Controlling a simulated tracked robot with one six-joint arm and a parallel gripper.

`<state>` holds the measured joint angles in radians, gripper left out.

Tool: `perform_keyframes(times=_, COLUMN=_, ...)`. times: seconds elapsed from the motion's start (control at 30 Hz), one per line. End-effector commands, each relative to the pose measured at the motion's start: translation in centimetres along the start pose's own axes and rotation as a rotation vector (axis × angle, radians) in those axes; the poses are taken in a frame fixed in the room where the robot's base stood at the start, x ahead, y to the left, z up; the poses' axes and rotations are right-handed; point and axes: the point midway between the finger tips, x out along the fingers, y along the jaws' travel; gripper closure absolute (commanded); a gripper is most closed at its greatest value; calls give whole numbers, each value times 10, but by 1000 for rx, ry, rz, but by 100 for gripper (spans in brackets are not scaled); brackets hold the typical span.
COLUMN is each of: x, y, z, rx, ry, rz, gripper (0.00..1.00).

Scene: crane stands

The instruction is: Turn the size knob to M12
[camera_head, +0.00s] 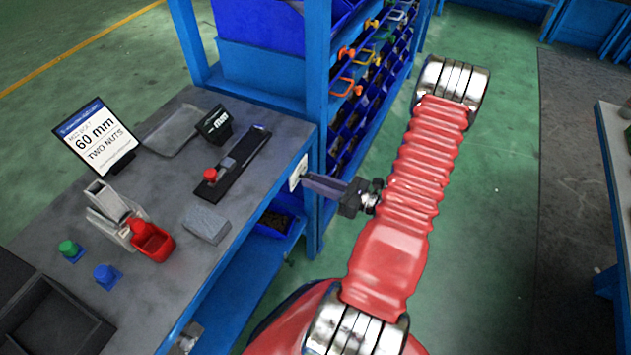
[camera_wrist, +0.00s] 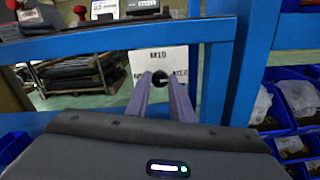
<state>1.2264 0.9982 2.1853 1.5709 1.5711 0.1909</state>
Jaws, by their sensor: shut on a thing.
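The size knob (camera_wrist: 160,78) is a small dark round knob on a white dial plate (camera_wrist: 150,59) at the front of the bench. The plate reads M10 above the knob. The right label looks like M12, partly hidden by a finger; the left label is mostly hidden. My gripper (camera_wrist: 161,84) is shut on the knob, one finger on each side. Where the knob points is too small to tell. In the head view the plate (camera_head: 298,172) shows edge-on at the bench's right edge, with my gripper's fingers (camera_head: 318,183) reaching it from the right.
A blue bin rack (camera_head: 370,90) stands behind.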

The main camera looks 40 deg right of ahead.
Motion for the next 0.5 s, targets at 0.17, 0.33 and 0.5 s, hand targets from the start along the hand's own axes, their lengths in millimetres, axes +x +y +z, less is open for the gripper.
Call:
perform_keyframes(times=0.17, x=0, y=-1, z=0, rx=-60, ry=0, rz=-2, gripper=100)
perform_keyframes(times=0.33, x=0, y=-1, z=0, rx=-69, ry=0, rz=-2, gripper=100)
perform_keyframes(times=0.5, x=0, y=-1, z=0, rx=-68, ry=1, rz=-2, gripper=75)
